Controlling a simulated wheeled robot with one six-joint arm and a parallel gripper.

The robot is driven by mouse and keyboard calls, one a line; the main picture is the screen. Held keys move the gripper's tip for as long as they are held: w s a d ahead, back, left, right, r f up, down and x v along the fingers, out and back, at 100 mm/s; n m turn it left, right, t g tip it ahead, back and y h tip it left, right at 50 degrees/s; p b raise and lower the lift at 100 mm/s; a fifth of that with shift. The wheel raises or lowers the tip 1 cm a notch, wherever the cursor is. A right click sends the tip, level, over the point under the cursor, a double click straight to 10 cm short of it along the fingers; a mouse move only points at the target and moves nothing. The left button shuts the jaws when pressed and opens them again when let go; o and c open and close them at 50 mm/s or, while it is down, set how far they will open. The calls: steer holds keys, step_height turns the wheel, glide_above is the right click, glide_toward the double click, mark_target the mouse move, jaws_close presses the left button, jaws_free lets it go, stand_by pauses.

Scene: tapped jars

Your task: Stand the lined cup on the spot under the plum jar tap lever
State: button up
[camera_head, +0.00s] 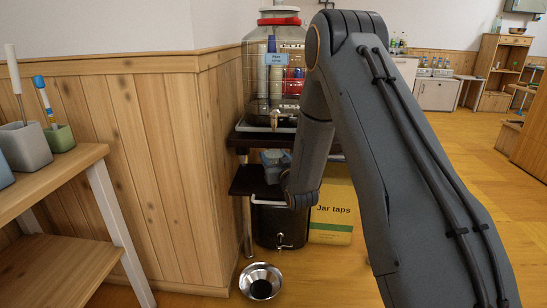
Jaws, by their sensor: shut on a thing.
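The glass jar (259,45) with a red and white lid stands at the back, with a small blue label (277,59) too small to read surely. Its brass-coloured tap (274,117) sticks out low at the front. A dark shelf (248,181) sits below the tap. A small blue-grey cup (274,160) shows just under the tap, over the shelf; its lines are too small to make out. My gripper (284,178) is at the cup's lower right, shut on it, its fingers mostly hidden. I cannot tell whether the cup touches the shelf.
A dark container (270,224) with a tap stands below the shelf, beside a yellow "Jar taps" box (333,220). A steel bowl (260,281) is on the floor. A wooden panelled wall (150,130) is close on the left. My arm covers much of the right side.

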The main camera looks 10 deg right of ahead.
steer(key=shift+f, duration=0.2)
steer(key=o, duration=1.1)
steer(key=shift+s, duration=0.1)
steer(key=shift+s+d+p, duration=0.15)
steer(key=shift+s+p, duration=0.65)
steer(key=shift+s, duration=1.15)
steer(key=shift+s+d+p, duration=0.15)
steer(key=shift+s+p, duration=0.65)
steer(key=shift+s, duration=1.15)
steer(key=s, duration=0.7)
steer(key=shift+s+d+p, duration=0.3)
steer(key=shift+s, duration=0.1)
